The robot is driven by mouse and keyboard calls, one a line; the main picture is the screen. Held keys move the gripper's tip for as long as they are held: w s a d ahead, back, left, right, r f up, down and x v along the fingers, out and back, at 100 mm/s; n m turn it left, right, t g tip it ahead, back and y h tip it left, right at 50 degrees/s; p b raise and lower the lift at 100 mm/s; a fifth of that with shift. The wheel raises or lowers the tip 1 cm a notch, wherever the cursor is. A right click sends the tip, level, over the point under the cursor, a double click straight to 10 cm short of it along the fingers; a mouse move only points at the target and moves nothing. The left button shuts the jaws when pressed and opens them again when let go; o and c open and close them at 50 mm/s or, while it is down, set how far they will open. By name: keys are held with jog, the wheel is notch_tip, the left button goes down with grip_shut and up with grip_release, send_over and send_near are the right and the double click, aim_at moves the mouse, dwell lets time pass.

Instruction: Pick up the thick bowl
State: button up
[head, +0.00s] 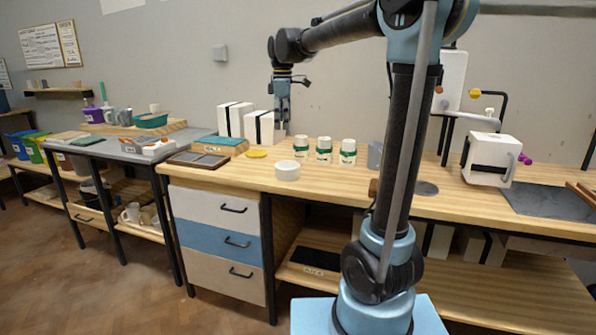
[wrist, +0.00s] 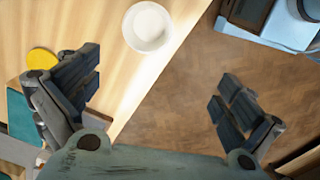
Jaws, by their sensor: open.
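The thick bowl is a round white bowl (head: 287,170) near the front edge of the wooden worktop (head: 250,173). In the wrist view the bowl (wrist: 149,27) is at the top centre, seen from above with its hollow showing, and nothing in it that I can make out. My gripper (head: 281,122) is above the worktop, higher than the bowl and behind it in the head view. In the wrist view its fingers (wrist: 157,88) are spread wide and empty, apart from the bowl. The worktop's front edge runs slantwise between them.
A yellow disc (head: 256,153) lies left of the bowl. Several white jars with green labels (head: 324,150) stand to its right. White boxes (head: 259,127) and a teal-topped block (head: 222,145) are behind and left. The worktop around the bowl is mostly clear.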

jog(key=w+a, duration=0.1)
jog(key=w, duration=0.2)
send_over(285, 165)
jog(key=s, duration=0.3)
jog(key=shift+n, duration=0.4)
jog(key=f, duration=1.1)
jog(key=shift+a+f, duration=0.3)
jog(key=shift+a, duration=0.05)
jog(key=shift+s+d+f, duration=0.1)
jog(key=shift+d+f, duration=0.1)
jog(key=shift+f, duration=1.15)
jog(key=shift+s+d+f, duration=0.1)
jog(key=shift+d+f, duration=0.1)
jog(key=shift+f, duration=1.1)
jog(key=shift+c, duration=0.2)
jog(key=c, duration=1.3)
